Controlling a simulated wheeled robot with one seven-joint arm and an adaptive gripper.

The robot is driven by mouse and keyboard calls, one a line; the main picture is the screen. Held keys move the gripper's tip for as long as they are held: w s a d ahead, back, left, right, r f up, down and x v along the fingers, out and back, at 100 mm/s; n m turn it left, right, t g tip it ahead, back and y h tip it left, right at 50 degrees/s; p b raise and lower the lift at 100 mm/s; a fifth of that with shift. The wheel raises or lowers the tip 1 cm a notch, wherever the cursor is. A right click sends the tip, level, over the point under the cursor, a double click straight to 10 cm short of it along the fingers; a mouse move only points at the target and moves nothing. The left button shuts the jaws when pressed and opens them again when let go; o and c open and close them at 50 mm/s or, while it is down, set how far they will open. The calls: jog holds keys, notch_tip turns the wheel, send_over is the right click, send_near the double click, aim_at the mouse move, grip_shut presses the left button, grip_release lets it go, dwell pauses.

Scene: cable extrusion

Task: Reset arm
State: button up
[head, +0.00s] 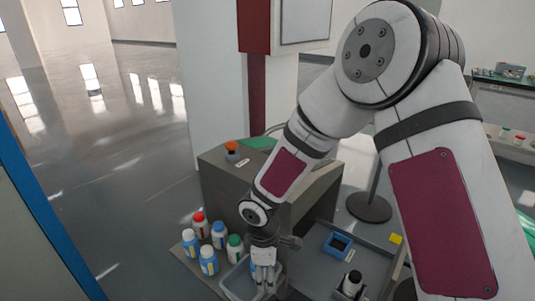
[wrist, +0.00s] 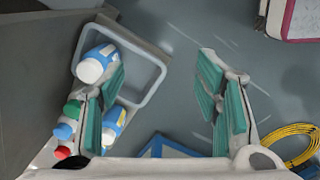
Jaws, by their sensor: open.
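My gripper (head: 263,276) points down at the end of my bent arm, over or beside a grey tray (head: 236,284) in the head view. The tray (wrist: 163,72) lies at the left there, partly behind the left finger. A white and blue bottle (wrist: 92,66) lies in the tray. The gap between the fingers holds nothing. In the head view the fingertips are small and partly hard to make out.
A grey machine (head: 225,180) stands behind my forearm. A yellow cable coil (wrist: 293,140) shows at lower right.

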jog(key=s+d+r+m+h, duration=0.1)
jog(key=s+d+r+m, duration=0.3)
jog(key=d+r, duration=0.55)
jog(key=s+d+r+m+h, duration=0.1)
jog(key=s+d+r+m, duration=0.4)
jog(key=r, duration=0.7)
jog(key=s+d+r+m+y, duration=0.15)
jog(key=s+r+m, duration=0.25)
jog(key=s, duration=0.7)
jog(key=s+d+r+m+y, duration=0.1)
jog(key=s+d+r+m, duration=0.25)
jog(key=s, duration=0.65)
notch_tip(320, 180, up, 26)
jog(key=t+p, duration=0.3)
jog(key=p, duration=2.1)
jog(key=shift+w+a+f+t, duration=0.15)
jog(key=shift+w+t, duration=0.05)
jog(key=shift+t, duration=0.2)
